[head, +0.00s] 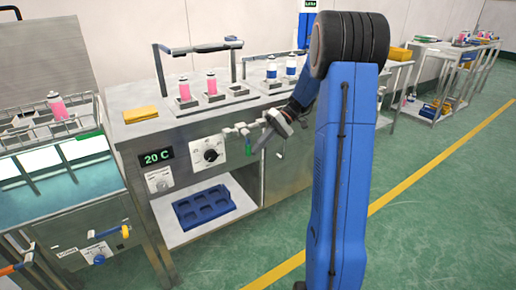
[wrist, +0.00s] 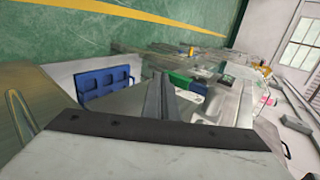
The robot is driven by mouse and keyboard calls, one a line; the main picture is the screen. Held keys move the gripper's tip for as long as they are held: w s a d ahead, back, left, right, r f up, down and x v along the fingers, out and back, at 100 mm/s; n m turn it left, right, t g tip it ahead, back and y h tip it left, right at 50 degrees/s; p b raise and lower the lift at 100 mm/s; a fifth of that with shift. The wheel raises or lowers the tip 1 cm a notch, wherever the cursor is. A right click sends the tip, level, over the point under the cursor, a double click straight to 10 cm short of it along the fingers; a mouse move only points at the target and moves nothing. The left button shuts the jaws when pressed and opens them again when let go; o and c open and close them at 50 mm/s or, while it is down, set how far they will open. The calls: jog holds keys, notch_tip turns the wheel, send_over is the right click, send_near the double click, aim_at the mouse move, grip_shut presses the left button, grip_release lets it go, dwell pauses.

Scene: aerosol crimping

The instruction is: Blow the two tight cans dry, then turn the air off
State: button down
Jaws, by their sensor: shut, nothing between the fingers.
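Two pink cans, one (head: 184,89) and another (head: 211,83), stand upright on the bench under a raised grey bar frame (head: 200,48). Two white cans with blue bands, one (head: 271,71) and another (head: 291,67), stand to their right under a second frame. A pipe valve with a green handle (head: 248,149) sticks out from the bench front; the handle hangs down. My gripper (head: 259,146) is shut and empty, just right of the handle. In the wrist view, my gripper's fingers (wrist: 163,84) are together, with a green part (wrist: 179,81) just beyond. Contact cannot be told.
A yellow cloth (head: 140,114) lies on the bench. The front has a 20 C display (head: 157,157) and a dial (head: 209,154). A blue tray (head: 205,206) sits on the lower shelf. Green floor is clear at right.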

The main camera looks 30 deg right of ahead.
jog(key=v, duration=1.7)
jog(key=shift+d, duration=0.2)
jog(key=s+a+r+h, duration=0.1)
jog(key=s+a+h, duration=0.2)
jog(key=s+a, duration=0.5)
jog(key=s+a+r+h, duration=0.1)
jog(key=s+a+h, duration=0.3)
jog(key=a, duration=0.8)
jog(key=s+a+f+t+h, duration=0.2)
jog(key=s+a+f, duration=0.1)
jog(key=s, duration=0.6)
jog(key=s+a+f+t+h, duration=0.1)
jog(key=s+a+f+t, duration=0.2)
jog(key=s, duration=0.7)
jog(key=shift+s+a+f+h, duration=0.2)
jog(key=shift+a+f+h, duration=0.2)
jog(key=shift+a+f, duration=0.45)
jog(key=shift+r, duration=0.1)
